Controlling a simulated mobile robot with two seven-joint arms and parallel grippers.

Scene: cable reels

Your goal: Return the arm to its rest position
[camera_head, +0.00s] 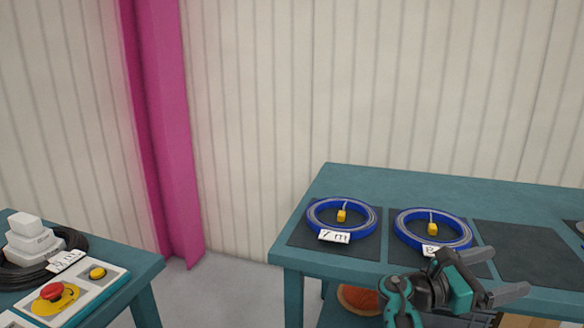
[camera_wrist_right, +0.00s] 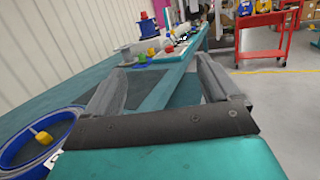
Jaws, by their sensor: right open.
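My right gripper (camera_head: 502,276) is at the front edge of the right teal table in the head view. Its two grey fingers are spread apart and hold nothing. The right wrist view shows the same open gripper (camera_wrist_right: 160,78), with bare tabletop and a dark mat beyond the fingers. A blue cable reel (camera_head: 432,230) with a yellow plug lies on a dark mat behind the gripper, apart from its fingers. A second blue reel (camera_head: 342,218), labelled "7 m", lies to its left. My left gripper is not in view.
An empty dark mat (camera_head: 523,254) lies right of the reels. An orange coil (camera_head: 359,299) sits below the tabletop. The left table holds a control panel with a red button (camera_head: 51,292) and a black cable coil. A red cart (camera_wrist_right: 266,38) stands farther off.

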